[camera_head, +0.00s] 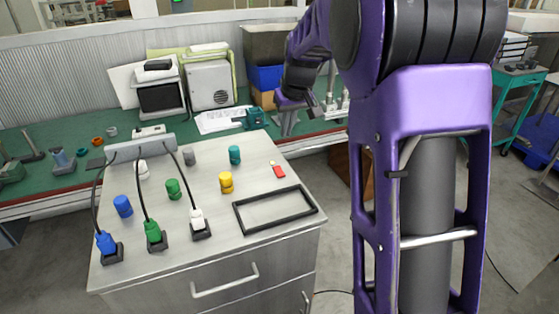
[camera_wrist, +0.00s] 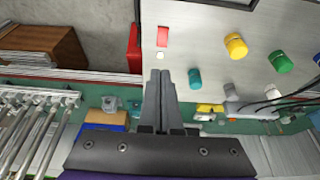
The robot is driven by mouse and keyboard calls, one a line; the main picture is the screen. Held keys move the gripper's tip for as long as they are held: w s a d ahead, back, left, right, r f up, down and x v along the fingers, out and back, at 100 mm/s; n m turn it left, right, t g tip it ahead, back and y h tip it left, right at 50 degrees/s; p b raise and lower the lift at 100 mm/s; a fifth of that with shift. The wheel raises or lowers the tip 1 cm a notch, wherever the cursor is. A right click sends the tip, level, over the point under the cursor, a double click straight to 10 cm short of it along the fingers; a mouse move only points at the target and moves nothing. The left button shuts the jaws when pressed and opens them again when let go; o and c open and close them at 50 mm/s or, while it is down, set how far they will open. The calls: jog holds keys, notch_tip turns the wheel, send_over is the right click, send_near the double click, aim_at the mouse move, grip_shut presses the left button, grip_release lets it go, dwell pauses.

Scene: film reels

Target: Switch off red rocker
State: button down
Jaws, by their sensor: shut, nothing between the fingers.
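The red rocker (camera_head: 279,171) is a small red block on the grey cabinet top, near its right edge. A small pale button-like piece (camera_head: 272,163) sits just beside it. In the wrist view the red rocker (camera_wrist: 163,36) shows beyond my fingertips, with the pale piece (camera_wrist: 160,54) between them in the picture. My gripper (camera_wrist: 160,73) is shut and empty. In the head view my gripper (camera_head: 286,130) hangs over the cabinet's back edge, behind the rocker and apart from it. Whether the rocker is on or off is too small to tell.
A black rectangular frame (camera_head: 275,210) lies in front of the rocker. A yellow knob (camera_head: 226,182), a teal knob (camera_head: 235,155) and a green knob (camera_head: 173,189) stand to its left. Cabled plugs (camera_head: 154,234) are farther left. A green bench (camera_head: 50,170) with equipment is behind.

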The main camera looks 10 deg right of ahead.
aim_at(281, 172)
jog(key=x, duration=1.4)
jog(key=shift+s+d+f+b, duration=0.1)
jog(key=shift+s+f+b, duration=0.05)
jog(key=shift+s+b, duration=0.2)
jog(key=shift+w+f, duration=0.1)
jog(key=shift+f, duration=0.25)
jog(key=shift+b, duration=0.3)
jog(key=shift+s+d+f+b, duration=0.15)
jog(key=shift+s+b, duration=0.15)
jog(key=shift+s, duration=0.65)
